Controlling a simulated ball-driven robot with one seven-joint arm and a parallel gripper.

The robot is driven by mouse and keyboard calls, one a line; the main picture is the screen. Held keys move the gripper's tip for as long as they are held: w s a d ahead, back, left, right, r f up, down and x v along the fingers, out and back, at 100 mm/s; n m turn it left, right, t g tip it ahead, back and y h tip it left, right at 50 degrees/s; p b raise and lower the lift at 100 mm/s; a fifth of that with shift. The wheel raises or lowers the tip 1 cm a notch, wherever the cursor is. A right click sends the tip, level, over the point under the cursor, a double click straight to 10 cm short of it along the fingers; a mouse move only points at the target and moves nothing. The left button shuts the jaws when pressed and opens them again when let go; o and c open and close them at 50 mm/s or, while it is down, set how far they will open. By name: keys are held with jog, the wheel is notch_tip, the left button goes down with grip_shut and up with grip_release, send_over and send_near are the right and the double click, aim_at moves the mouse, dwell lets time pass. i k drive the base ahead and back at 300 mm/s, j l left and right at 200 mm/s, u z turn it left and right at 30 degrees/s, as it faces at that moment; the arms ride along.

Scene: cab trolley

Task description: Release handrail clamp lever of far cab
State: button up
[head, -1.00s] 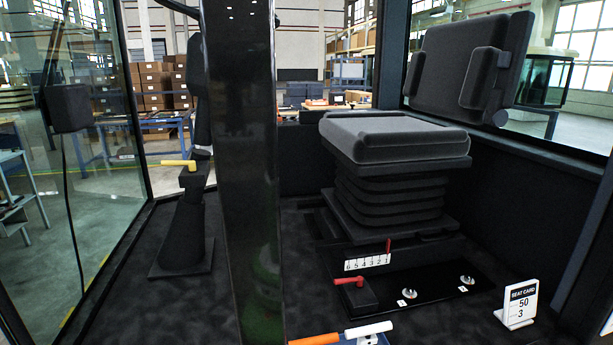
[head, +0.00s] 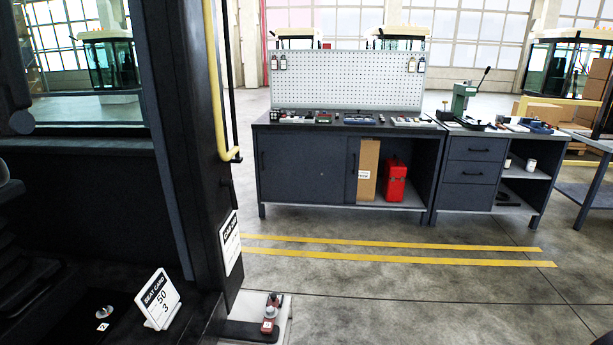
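My gripper is not in view. A yellow handrail (head: 214,80) runs down the dark door post of the cab at the left and bends at its lower end. A small dark fitting (head: 227,183) sits on the post below that bend; I cannot tell if it is a clamp lever. Other cabs stand in the background: one seen through the window (head: 108,65), two behind the pegboard (head: 297,38) (head: 398,38), and one at the far right (head: 567,65). They are too small to show any clamp lever.
A dark workbench (head: 305,175) with a pegboard (head: 345,80) and a drawer bench (head: 475,160) stand across the floor. Yellow floor lines (head: 400,257) run before them. A red-and-grey object (head: 270,313) sits on a pale step. A seat card (head: 158,299) stands inside the cab. The floor right is clear.

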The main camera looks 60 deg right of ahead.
aim_at(225, 182)
jog(key=z, duration=0.8)
